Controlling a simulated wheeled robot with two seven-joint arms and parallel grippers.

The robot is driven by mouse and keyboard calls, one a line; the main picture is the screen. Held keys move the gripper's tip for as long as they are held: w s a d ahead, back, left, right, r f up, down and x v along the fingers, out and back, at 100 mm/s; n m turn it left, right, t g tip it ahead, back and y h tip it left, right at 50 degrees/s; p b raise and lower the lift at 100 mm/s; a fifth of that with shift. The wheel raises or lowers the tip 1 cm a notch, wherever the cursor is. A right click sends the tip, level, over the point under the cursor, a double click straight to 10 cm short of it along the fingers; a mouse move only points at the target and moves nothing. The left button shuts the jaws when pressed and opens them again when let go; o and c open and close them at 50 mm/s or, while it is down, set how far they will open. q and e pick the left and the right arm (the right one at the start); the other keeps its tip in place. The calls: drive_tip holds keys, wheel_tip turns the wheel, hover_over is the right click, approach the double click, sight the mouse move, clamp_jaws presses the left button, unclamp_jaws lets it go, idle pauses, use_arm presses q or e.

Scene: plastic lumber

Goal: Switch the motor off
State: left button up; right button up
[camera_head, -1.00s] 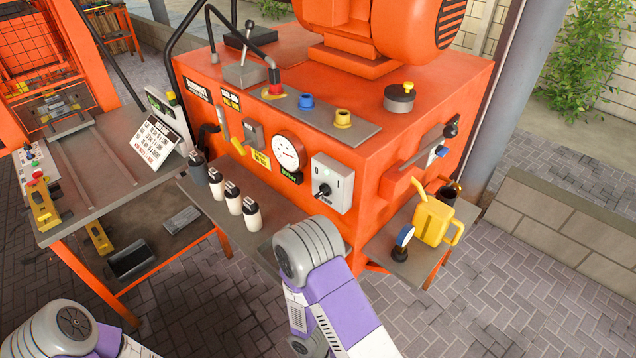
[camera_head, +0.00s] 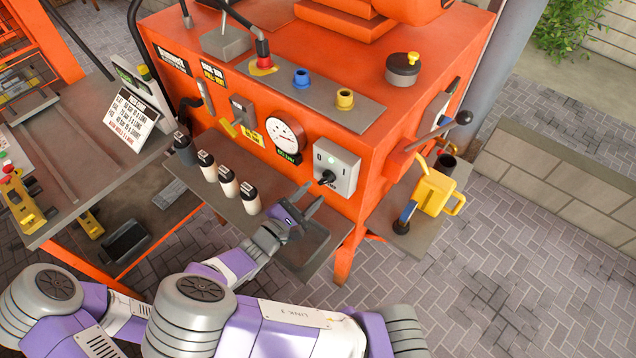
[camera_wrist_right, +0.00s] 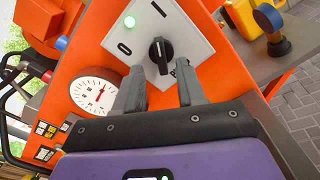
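The motor switch is a grey box (camera_head: 345,160) on the front of the orange machine, marked 0 and 1. It has a black rotary knob (camera_head: 327,177), which also shows in the right wrist view (camera_wrist_right: 161,54). A green lamp (camera_wrist_right: 129,22) on the box is lit. I cannot tell surely which mark the knob points to. My right gripper (camera_head: 310,199) is just in front of and below the box. In the right wrist view its fingers (camera_wrist_right: 161,82) are apart and empty, aimed at the knob with a gap left. My left gripper is out of view.
A round gauge (camera_head: 285,136) is left of the switch. Several white-and-black bottles (camera_head: 228,182) stand on the shelf (camera_head: 305,250) below. A yellow can (camera_head: 435,193) stands on a side shelf at right, below a lever (camera_head: 440,132).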

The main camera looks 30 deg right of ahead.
sight(323, 183)
drive_tip(key=shift+x, duration=2.1)
clamp_jaws()
